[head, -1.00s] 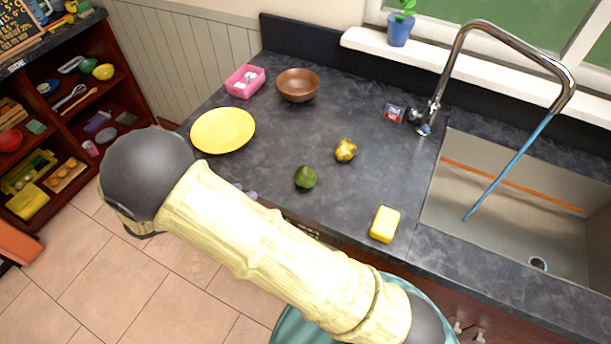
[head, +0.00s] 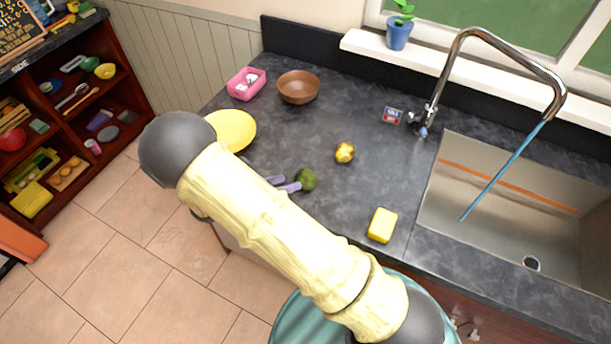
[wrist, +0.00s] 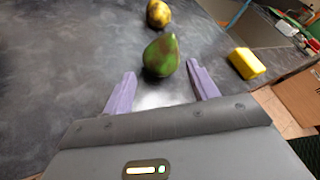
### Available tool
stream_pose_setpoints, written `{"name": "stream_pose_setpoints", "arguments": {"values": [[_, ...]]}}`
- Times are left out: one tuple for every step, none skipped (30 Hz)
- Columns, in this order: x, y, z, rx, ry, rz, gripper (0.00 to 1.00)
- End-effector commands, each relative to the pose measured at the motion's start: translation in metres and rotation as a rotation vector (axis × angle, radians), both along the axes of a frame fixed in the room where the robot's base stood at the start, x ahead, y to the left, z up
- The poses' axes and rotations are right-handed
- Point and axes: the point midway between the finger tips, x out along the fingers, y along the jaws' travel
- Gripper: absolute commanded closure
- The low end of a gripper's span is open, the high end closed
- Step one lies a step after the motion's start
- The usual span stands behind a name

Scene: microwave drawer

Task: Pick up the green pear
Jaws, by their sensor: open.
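The green pear (head: 308,179) lies on the dark counter near its front edge. In the wrist view the pear (wrist: 161,55), green with a reddish-brown patch, is between and just beyond the tips of my gripper (wrist: 158,78). The two purple fingers are spread apart with nothing held between them. In the head view my gripper (head: 286,184) reaches over the counter from the left, its fingertips close beside the pear. My arm hides the rest of the gripper there.
A yellow mottled fruit (head: 345,153) lies behind the pear, and a yellow sponge (head: 383,225) lies to its right. A yellow plate (head: 236,128), brown bowl (head: 298,88) and pink container (head: 246,84) stand farther back. The sink (head: 510,190) is at right.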

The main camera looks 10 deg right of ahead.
Motion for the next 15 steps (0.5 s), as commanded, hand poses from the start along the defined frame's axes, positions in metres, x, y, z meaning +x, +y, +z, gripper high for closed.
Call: {"name": "stream_pose_setpoints", "arguments": {"values": [[0.000, 0.000, 0.000, 0.000, 0.000, 0.000, 0.41], [0.000, 0.000, -0.001, 0.001, 0.000, 0.001, 0.41], [0.000, 0.000, -0.001, 0.001, 0.000, 0.001, 0.41], [0.000, 0.000, -0.001, 0.001, 0.000, 0.001, 0.41], [0.000, 0.000, 0.000, 0.001, 0.000, 0.001, 0.41], [0.000, 0.000, 0.000, 0.001, 0.000, 0.001, 0.41], [0.000, 0.000, 0.000, 0.001, 0.000, 0.001, 0.41], [0.000, 0.000, 0.000, 0.001, 0.000, 0.001, 0.41], [0.001, -0.001, 0.000, 0.000, 0.000, 0.000, 0.41], [0.001, -0.003, 0.000, 0.000, 0.000, 0.000, 0.41], [0.002, -0.005, 0.000, 0.000, 0.001, -0.001, 0.41], [0.004, -0.008, -0.001, 0.000, 0.001, -0.001, 0.41], [0.005, -0.012, -0.001, -0.001, 0.001, -0.002, 0.41], [0.007, -0.016, -0.002, -0.003, 0.002, -0.002, 0.41], [0.009, -0.021, -0.003, -0.002, 0.002, -0.003, 0.41]]}}
